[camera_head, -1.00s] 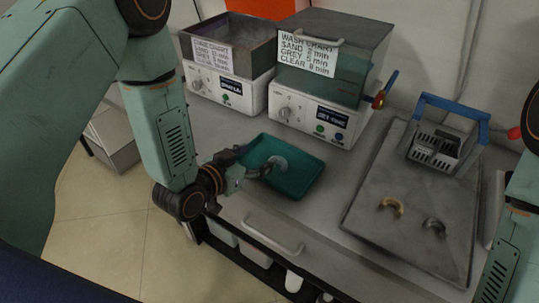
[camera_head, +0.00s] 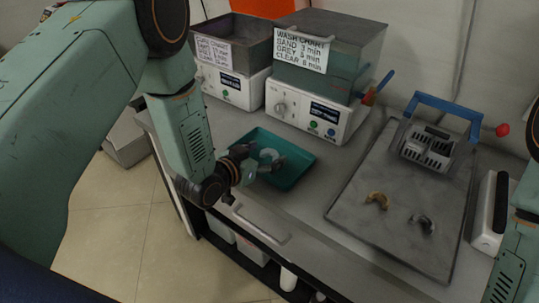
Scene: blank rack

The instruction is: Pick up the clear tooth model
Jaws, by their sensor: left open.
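The clear tooth model (camera_head: 268,155) is a pale, curved piece lying in the teal tray (camera_head: 291,180). My left gripper (camera_head: 277,164) is open, reaching in from the left over the tray. Its fingers are at the model and cover part of its near side; I cannot tell whether they touch it. My right arm shows at the right edge, but its gripper is out of view.
On the right, a grey mat (camera_head: 360,225) holds a sand-coloured model (camera_head: 377,200), a grey model (camera_head: 422,222) and a blue-handled basket (camera_head: 428,147). Counter between tray and mat is clear.

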